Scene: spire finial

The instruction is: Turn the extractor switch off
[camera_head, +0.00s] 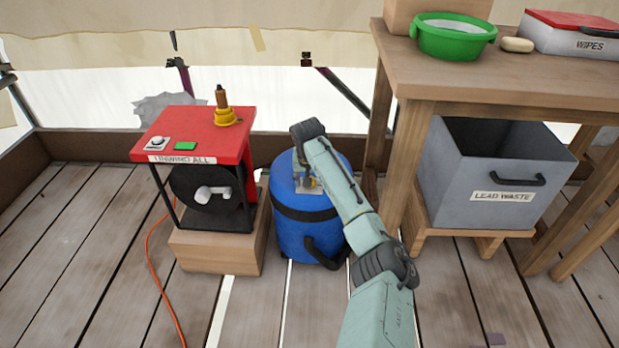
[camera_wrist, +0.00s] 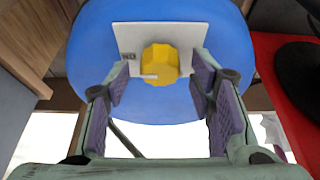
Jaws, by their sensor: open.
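The extractor is a blue drum (camera_head: 300,230) with a black band, standing on the deck; its top also shows in the wrist view (camera_wrist: 95,45). A pale plate (camera_wrist: 190,34) on its top carries a yellow knob switch (camera_wrist: 160,62). A pale mark on the knob's left part points toward a small dark label on the plate, too small to read for sure. My gripper (camera_wrist: 160,85) is open, its purple-padded fingers on either side of the knob, apart from it. In the head view my arm partly hides the plate and knob.
Left of the drum stands a red-topped reel machine (camera_head: 207,150) on a wooden block, with an orange cable (camera_head: 160,275) on the deck. To the right are a wooden table (camera_head: 480,75) and a grey lead waste bin (camera_head: 465,190). Front deck boards are clear.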

